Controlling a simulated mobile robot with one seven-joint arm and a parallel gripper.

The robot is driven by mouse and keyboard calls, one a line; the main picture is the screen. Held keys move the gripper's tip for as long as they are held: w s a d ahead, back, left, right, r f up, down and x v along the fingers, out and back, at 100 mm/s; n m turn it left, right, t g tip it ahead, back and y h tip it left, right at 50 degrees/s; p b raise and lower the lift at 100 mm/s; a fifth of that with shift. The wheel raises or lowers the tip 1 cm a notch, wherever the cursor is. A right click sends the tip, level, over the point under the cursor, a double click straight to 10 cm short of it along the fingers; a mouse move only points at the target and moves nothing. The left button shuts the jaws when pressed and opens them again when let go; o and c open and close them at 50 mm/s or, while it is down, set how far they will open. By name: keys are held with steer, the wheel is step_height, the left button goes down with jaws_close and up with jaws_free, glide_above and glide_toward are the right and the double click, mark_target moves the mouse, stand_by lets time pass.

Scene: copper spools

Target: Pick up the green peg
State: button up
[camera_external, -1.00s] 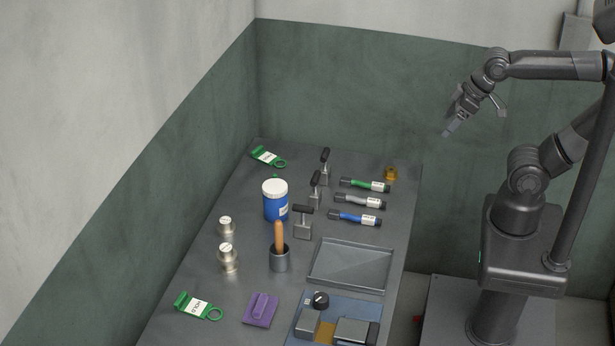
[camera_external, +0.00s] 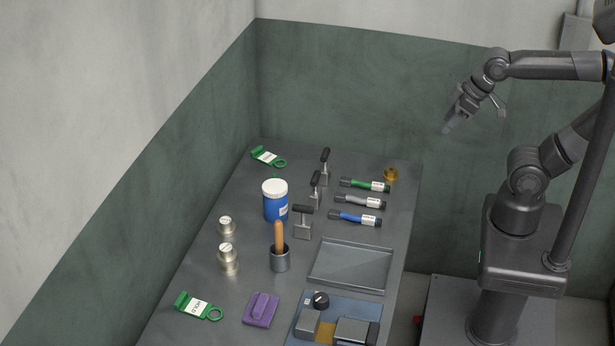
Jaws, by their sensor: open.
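The green peg (camera_external: 364,185) lies on its side on the grey table, near the far right edge. It has dark ends and a white label toward its right end. A grey peg (camera_external: 360,201) and a blue peg (camera_external: 355,218) lie in front of it, roughly parallel. My gripper (camera_external: 449,127) hangs in the air to the right of and above the table, pointing down and left. It is open, empty and well apart from the green peg.
A small amber object (camera_external: 391,174) sits right behind the green peg. Stamp-like tools with dark handles (camera_external: 325,167) stand to its left. A blue jar (camera_external: 275,203), a metal tray (camera_external: 350,266) and green tags (camera_external: 267,156) are also on the table (camera_external: 212,278).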

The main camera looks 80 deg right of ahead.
steer(key=m+g+h, duration=0.2)
steer(key=m+h, duration=0.1)
steer(key=m, duration=0.4)
glide_above(276, 175)
steer(key=s+a, duration=0.2)
steer(key=s, duration=0.1)
step_height(276, 175, down, 23)
steer(key=x, duration=1.1)
steer(key=shift+w+a, duration=0.15)
steer(key=shift+a, duration=0.1)
steer(key=shift+c, duration=0.4)
